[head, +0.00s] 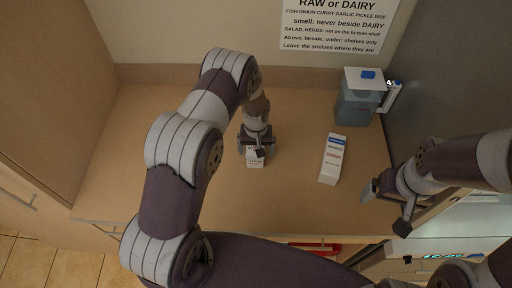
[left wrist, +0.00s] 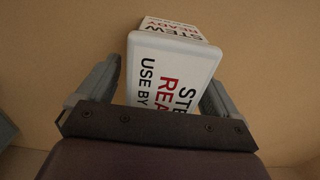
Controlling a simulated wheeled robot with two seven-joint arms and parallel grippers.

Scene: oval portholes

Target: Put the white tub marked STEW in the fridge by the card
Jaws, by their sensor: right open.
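The white tub marked STEW (head: 255,162) stands on the wooden counter, partly hidden under my left gripper (head: 257,145). In the left wrist view the tub (left wrist: 170,85) shows its lid and a side, with STEW in black and red lettering below it. The fingers of my left gripper (left wrist: 160,100) are apart on either side of the tub, with a gap showing at the left finger. My right gripper (head: 385,208) is open and empty at the counter's right edge. The card (head: 335,25) hangs on the back wall. Lit shelves, seemingly the fridge (head: 455,228), show at lower right, partly behind my right arm.
A grey-blue jug with a white lid (head: 360,98) stands at the back right. A grey upright panel (head: 440,80) bounds the right side. The counter's left part (head: 120,150) is clear.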

